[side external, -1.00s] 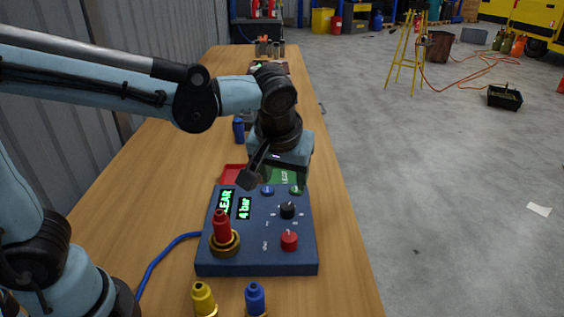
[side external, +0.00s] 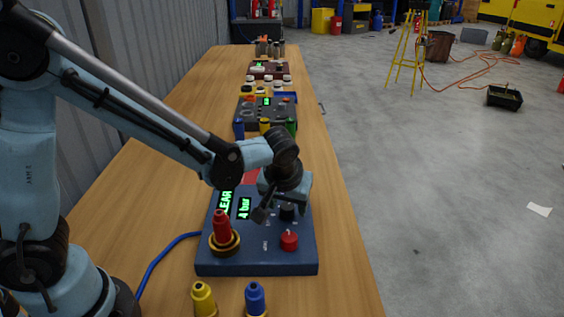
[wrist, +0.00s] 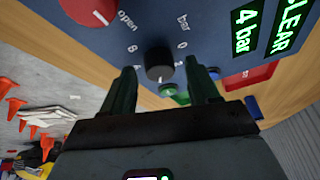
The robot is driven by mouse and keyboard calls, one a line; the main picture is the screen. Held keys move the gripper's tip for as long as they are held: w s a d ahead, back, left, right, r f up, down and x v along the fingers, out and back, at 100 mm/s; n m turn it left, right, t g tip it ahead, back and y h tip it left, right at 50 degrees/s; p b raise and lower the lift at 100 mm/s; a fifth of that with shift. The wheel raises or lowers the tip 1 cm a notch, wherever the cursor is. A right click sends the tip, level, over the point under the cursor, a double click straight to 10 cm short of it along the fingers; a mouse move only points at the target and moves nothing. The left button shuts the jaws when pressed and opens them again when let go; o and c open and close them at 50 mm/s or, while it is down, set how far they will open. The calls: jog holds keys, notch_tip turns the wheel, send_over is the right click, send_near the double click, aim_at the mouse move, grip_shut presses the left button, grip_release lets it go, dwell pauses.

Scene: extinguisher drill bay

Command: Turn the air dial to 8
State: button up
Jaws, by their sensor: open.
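The air dial (side external: 287,212) is a black knob on a blue control panel (side external: 215,257). In the wrist view the dial (wrist: 159,63) has numbers around it, with "bar", 0 and 8 legible. The green display (side external: 244,208) reads 4 bar, and a second display (side external: 225,201) reads CLEAR; both also show in the wrist view. My gripper (side external: 275,208) is low over the panel at the dial. In the wrist view its open fingers (wrist: 161,76) lie on either side of the dial, with nothing held. Contact cannot be told.
A red knob (side external: 289,240) sits in front of the dial. A red plug (side external: 222,226) stands in a brass ring at the panel's left. Yellow (side external: 203,300) and blue (side external: 255,299) plugs stand in front. Another panel (side external: 265,116) is farther back.

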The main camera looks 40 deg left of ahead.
jog(key=c, duration=1)
jog(key=shift+c, duration=0.2)
jog(key=m+h, duration=0.1)
jog(key=m, duration=0.1)
jog(key=m+h, duration=0.1)
jog(key=m, duration=0.2)
jog(key=shift+a+t, duration=0.2)
jog(key=shift+t, duration=0.2)
jog(key=m+h, duration=0.1)
jog(key=m, duration=0.2)
jog(key=m+h, duration=0.1)
jog(key=m, duration=0.2)
jog(key=shift+a+m+h, duration=0.1)
jog(key=shift+m+h, duration=0.2)
jog(key=shift+m, duration=0.1)
jog(key=m+g+h, duration=0.1)
jog(key=m, duration=0.2)
jog(key=m+g+h, duration=0.1)
jog(key=m, duration=0.2)
jog(key=shift+w+a, duration=0.1)
jog(key=m+g, duration=0.1)
jog(key=m, duration=0.2)
jog(key=m+g, duration=0.1)
jog(key=m, duration=0.2)
jog(key=shift+w+f, duration=0.1)
